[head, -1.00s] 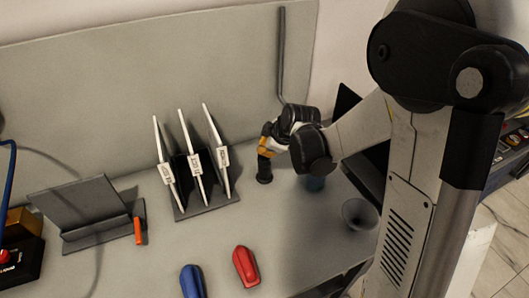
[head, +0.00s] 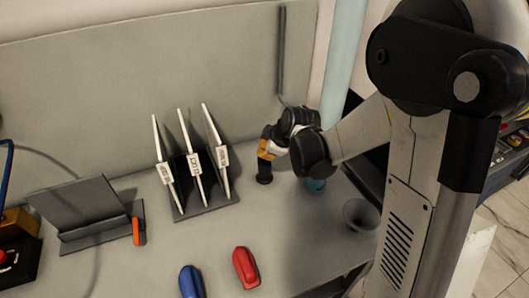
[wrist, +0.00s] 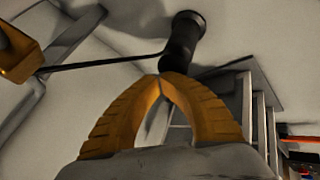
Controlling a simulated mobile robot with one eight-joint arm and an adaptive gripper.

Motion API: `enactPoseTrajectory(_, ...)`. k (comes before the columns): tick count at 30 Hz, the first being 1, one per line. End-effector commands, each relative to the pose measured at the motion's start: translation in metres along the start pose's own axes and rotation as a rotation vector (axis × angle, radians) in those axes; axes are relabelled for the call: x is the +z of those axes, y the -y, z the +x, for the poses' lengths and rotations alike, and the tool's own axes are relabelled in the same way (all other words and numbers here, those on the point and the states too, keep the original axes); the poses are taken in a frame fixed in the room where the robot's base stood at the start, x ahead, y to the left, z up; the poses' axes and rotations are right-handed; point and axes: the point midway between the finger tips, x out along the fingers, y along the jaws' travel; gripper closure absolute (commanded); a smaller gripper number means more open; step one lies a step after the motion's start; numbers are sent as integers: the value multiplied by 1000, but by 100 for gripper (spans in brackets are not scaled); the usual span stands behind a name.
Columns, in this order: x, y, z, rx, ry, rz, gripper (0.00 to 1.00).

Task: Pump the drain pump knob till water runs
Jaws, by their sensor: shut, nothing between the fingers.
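The black knob post (head: 264,173) stands on the grey bench top, right of the rack of white sticks. My gripper (head: 266,152) is right over its top, with orange fingers pointing down. In the wrist view the fingertips (wrist: 161,78) meet with nothing between them, and the knob (wrist: 179,55) shows just beyond them. They look in contact with its top, but the exact touch is hard to tell.
A black rack (head: 206,201) with white sticks stands left of the knob. A grey funnel-like cup (head: 360,214) is at the right edge. Red (head: 245,268) and blue (head: 191,282) pieces lie in front. A dark pipe (head: 282,55) runs up the back panel.

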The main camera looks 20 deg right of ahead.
Motion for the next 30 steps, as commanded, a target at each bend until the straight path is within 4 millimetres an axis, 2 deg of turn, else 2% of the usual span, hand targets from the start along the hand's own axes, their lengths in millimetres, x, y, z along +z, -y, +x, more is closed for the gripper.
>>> enactPoseTrajectory(11,-1,-1,-2,0,1,0,100)
enactPoseTrajectory(30,-15,-15,-28,0,0,0,100)
